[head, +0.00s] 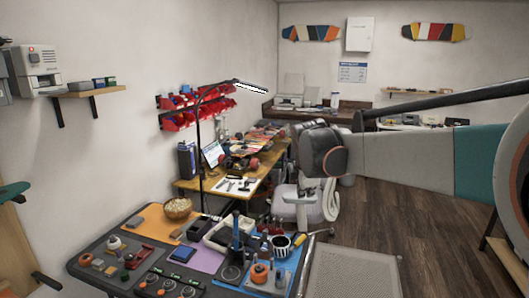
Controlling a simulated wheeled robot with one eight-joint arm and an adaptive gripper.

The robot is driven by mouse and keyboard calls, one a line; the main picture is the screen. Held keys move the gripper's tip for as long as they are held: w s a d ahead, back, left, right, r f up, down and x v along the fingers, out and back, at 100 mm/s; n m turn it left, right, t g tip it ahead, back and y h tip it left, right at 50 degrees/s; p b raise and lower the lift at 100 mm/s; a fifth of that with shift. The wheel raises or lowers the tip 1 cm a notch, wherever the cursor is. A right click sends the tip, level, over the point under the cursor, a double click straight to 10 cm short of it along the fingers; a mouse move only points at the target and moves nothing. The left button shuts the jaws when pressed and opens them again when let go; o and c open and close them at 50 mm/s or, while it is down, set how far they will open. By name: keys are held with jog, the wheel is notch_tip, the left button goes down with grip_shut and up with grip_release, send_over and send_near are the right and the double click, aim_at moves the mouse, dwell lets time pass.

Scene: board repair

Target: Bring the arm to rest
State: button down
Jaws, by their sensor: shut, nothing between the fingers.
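My arm (405,160) reaches in from the right edge at mid height, held in the air. Its pale grey link with a teal section runs left to a dark joint (328,152) near the middle of the picture. My gripper does not show; the arm beyond the dark joint is foreshortened or hidden. No part of the arm that shows touches the workbench.
A workbench (130,212) at the lower left holds tools, a wooden bowl (178,207) and a striped cup (281,243). A lamp (198,150) rises behind it. A white chair (297,203) stands below my arm. Wooden floor (400,222) lies open to the right.

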jog(key=s+d+f+m+b, duration=0.15)
jog(key=s+m, duration=0.25)
jog(key=s, duration=0.5)
jog(key=s+d+f+m+y, duration=0.1)
jog(key=s+d+m, duration=0.3)
jog(key=s, duration=0.5)
jog(key=s+d+f+m+b, duration=0.1)
jog(key=s+m, duration=0.4)
jog(key=s, duration=0.4)
jog(key=s+d+f+m, duration=0.1)
jog(key=s+f+m, duration=0.5)
jog(key=s, duration=0.3)
jog(key=shift+s+d+t+b, duration=0.15)
jog(key=shift+s+t+b, duration=0.1)
jog(key=shift+t+b, duration=0.15)
